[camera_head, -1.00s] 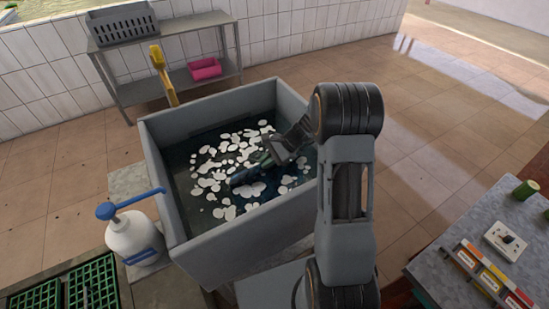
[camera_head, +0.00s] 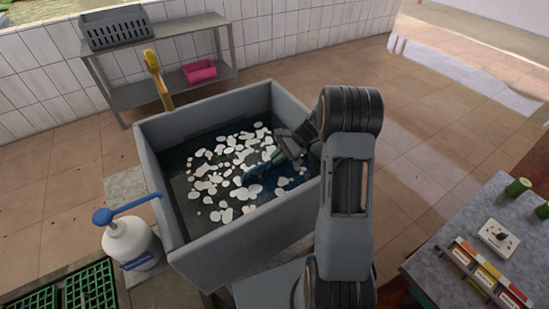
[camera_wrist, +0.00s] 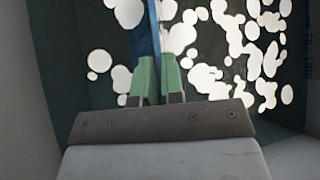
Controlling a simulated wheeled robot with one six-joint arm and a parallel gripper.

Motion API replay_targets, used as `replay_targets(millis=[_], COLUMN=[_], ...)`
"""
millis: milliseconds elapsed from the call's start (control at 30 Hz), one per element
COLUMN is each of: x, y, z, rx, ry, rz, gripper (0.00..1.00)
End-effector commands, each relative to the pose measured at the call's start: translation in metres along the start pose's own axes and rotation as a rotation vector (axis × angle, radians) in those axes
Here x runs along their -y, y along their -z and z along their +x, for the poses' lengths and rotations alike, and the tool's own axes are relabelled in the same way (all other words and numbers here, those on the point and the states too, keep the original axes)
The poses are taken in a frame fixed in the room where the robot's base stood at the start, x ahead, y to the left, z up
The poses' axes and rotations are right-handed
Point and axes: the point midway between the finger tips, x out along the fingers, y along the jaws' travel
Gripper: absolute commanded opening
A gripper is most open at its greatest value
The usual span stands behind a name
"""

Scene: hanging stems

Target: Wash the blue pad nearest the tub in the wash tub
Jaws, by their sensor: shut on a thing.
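The grey wash tub (camera_head: 218,232) holds dark water with white foam patches floating on it. My gripper (camera_head: 271,156) reaches into the tub from the right, its jaws low at the water. In the wrist view its green fingers (camera_wrist: 160,78) are shut on the blue pad (camera_wrist: 145,38), which shows as a narrow blue strip running away from the fingertips. In the head view the blue pad (camera_head: 260,174) is a dim dark-blue shape, apparently under the water among the foam. Its far end is hard to make out.
A white pump bottle (camera_head: 130,242) with a blue top stands left of the tub, its spout reaching toward the rim. A yellow post (camera_head: 158,80) stands behind. A metal shelf (camera_head: 160,90) holds a grey crate and pink tray. A worktable (camera_head: 480,230) is at right.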

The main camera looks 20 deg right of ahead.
Motion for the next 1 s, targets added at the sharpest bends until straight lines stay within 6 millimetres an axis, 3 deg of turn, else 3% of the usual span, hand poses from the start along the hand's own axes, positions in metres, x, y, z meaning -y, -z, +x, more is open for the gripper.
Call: replay_targets(millis=[400,600,767,1000], x=[0.0,0.0,0.0,0.0], y=[-0.038,-0.047,-0.044,-0.021], z=[0.038,0.047,0.044,0.021], rx=[0.001,0.0,0.0,-0.001], ry=[-0.002,-0.002,0.0,0.002], rz=[-0.001,0.0,0.001,0.002], gripper=[0.0,0.0,0.0,0.0])
